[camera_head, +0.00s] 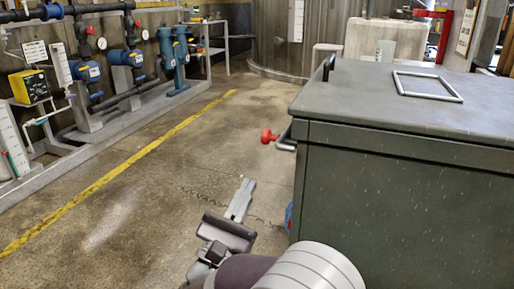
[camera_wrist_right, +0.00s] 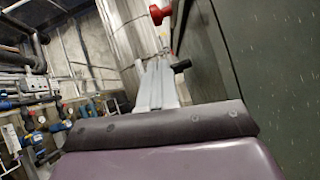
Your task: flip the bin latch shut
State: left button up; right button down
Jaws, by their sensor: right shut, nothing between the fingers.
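The green metal bin (camera_head: 400,190) fills the right of the head view, with a grey lid (camera_head: 370,95) lying closed on it. The latch shows at the bin's left edge as a bent metal bar (camera_head: 286,142) with a red knob (camera_head: 268,135). In the right wrist view the red knob (camera_wrist_right: 160,14) is at the top, with a dark-tipped bar (camera_wrist_right: 181,66) below it. My right gripper (camera_head: 241,194) is shut and empty, in front of the latch and left of the bin, apart from the knob. It also shows in the wrist view (camera_wrist_right: 156,70). My left gripper is out of view.
A black handle (camera_head: 328,67) stands on the lid's left edge, and a rectangular frame (camera_head: 428,86) lies on its top. Blue pumps and pipes (camera_head: 130,60) line the left side. The floor (camera_head: 150,180) between them, with a yellow line, is clear.

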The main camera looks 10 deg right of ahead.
aim_at(284, 137)
notch_tip(284, 137, up, 6)
jog(key=w+d, duration=0.2)
jog(key=d, duration=0.1)
jog(key=shift+f+b, duration=0.25)
jog(key=shift+b, duration=0.1)
jog(key=shift+w, duration=0.15)
